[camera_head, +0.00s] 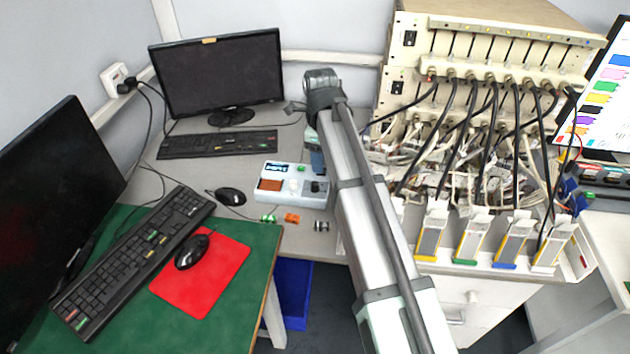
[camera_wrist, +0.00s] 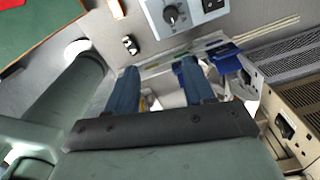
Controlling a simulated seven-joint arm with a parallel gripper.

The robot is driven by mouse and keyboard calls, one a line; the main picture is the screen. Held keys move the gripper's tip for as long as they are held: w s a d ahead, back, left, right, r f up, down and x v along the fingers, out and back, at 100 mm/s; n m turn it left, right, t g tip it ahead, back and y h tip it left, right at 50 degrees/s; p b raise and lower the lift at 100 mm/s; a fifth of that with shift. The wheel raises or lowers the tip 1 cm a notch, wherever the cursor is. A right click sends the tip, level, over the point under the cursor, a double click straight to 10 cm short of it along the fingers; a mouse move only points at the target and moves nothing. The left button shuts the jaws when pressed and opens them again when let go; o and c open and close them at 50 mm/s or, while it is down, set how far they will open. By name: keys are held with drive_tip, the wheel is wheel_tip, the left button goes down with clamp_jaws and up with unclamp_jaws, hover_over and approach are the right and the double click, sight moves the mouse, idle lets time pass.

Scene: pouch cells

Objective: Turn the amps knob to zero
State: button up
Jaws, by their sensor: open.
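The light-blue and white power supply box (camera_head: 270,196) stands on the grey desk, with a small display, a green button and a dark knob (camera_head: 316,186) on its right part. In the wrist view the round black knob (camera_wrist: 171,14) with a pale pointer line sits on a dial near the top edge. I cannot read which knob is the amps one. My gripper (camera_wrist: 160,80) is open, its two blue fingers apart with nothing held between them. The knob lies beyond the fingertips, apart from them.
Small green, orange and dark connectors (camera_head: 291,218) lie in front of the box. A mouse (camera_head: 230,196) and keyboard (camera_head: 217,144) are to its left. A tester rack (camera_head: 470,50) with many cables and several pouch-cell holders (camera_head: 432,232) crowd the right.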

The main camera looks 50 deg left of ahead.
sight(315, 184)
drive_tip(key=a, duration=0.4)
drive_tip(key=shift+n, duration=0.3)
drive_tip(key=f, duration=1.2)
drive_tip(key=shift+w+d+f, duration=0.1)
drive_tip(key=shift+w+f, duration=0.25)
drive_tip(key=shift+f, duration=0.05)
drive_tip(key=shift+c, duration=0.2)
clamp_jaws()
